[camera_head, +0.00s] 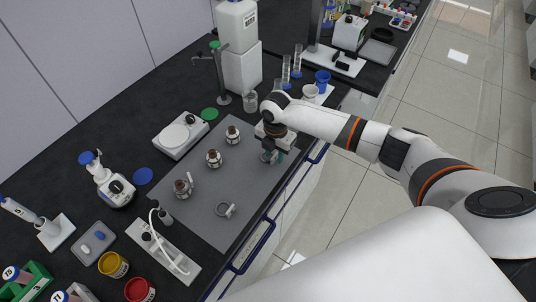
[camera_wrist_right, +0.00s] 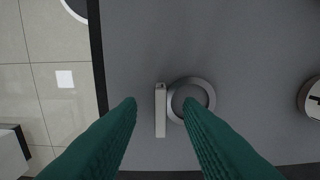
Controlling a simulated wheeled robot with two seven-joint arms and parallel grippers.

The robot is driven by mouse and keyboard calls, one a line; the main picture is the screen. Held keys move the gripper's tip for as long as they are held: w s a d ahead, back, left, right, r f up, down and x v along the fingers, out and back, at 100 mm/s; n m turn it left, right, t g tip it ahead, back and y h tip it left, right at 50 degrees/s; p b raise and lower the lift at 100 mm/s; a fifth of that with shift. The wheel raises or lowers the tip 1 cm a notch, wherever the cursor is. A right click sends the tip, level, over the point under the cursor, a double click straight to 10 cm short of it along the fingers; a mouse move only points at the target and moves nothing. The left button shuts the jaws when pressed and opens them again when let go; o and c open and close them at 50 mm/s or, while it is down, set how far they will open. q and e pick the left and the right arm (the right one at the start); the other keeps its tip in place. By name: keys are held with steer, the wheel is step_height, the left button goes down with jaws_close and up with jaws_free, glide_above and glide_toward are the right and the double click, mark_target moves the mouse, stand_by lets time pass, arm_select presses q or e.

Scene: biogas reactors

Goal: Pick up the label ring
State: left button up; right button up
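A grey label ring with a flat upright tag lies on the grey mat (camera_head: 203,215), partly covered by my right gripper in the head view. In the right wrist view the label ring (camera_wrist_right: 208,90) is a round band, with its narrow tag (camera_wrist_right: 160,112) at its left side. My right gripper (camera_wrist_right: 160,104) is open, its two green fingers on either side of the tag. The right fingertip overlaps the ring in the picture. I cannot tell how far the fingertips are above the mat. A second similar ring (camera_head: 225,210) lies nearer on the mat. My left gripper is not in view.
Blue handles (camera_head: 256,246) run along the bench's front edge. The mat between both rings is clear.

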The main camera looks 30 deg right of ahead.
jaws_close()
steer(key=shift+r, duration=0.1)
